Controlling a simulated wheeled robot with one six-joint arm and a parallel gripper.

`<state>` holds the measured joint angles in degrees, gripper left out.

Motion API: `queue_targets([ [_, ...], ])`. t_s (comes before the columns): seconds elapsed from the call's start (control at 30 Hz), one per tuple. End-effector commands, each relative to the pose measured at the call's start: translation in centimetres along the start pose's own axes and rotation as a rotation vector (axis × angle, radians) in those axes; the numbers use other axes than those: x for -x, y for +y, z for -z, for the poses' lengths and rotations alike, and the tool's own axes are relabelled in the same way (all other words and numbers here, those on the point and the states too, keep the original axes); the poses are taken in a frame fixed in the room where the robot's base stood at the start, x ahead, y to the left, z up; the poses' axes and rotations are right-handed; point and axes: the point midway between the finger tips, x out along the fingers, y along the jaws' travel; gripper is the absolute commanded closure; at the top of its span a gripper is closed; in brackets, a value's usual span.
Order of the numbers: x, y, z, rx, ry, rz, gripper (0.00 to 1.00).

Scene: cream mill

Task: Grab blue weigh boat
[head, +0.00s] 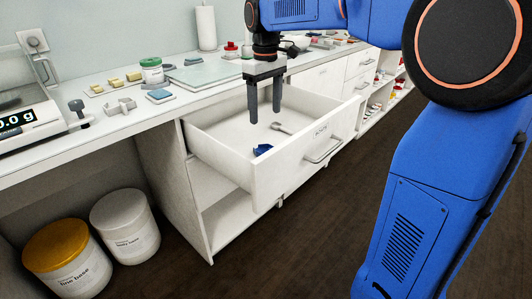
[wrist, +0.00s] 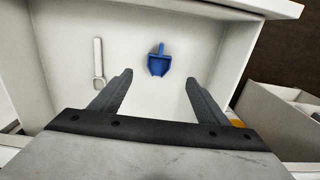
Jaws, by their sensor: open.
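The blue weigh boat (head: 262,150) lies on the floor of the open white drawer (head: 290,165), near its front left in the head view. In the wrist view the weigh boat (wrist: 159,62) is a small scoop-like tray with a short spout. It lies beyond my fingertips, roughly between their lines. My gripper (head: 265,116) points down above the drawer, open and empty. In the wrist view my gripper (wrist: 158,88) shows both dark fingers spread wide, apart from the weigh boat.
A light spoon (head: 281,128) lies in the drawer; it also shows left of the weigh boat in the wrist view (wrist: 98,62). The drawer walls surround both. The counter holds a scale (head: 20,122), a sponge (head: 159,96) and jars. Two lidded tubs (head: 68,262) stand on the floor.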

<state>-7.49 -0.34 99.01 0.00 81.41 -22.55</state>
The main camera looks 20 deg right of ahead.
Motion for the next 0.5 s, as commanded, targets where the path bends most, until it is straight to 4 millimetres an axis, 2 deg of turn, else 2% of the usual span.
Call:
queue_targets([
  [0.3,-5.6,0.0,0.0,-0.001,-0.001,0.000,0.31],
  [0.5,-7.5,0.0,0.0,-0.001,0.000,0.000,0.31],
])
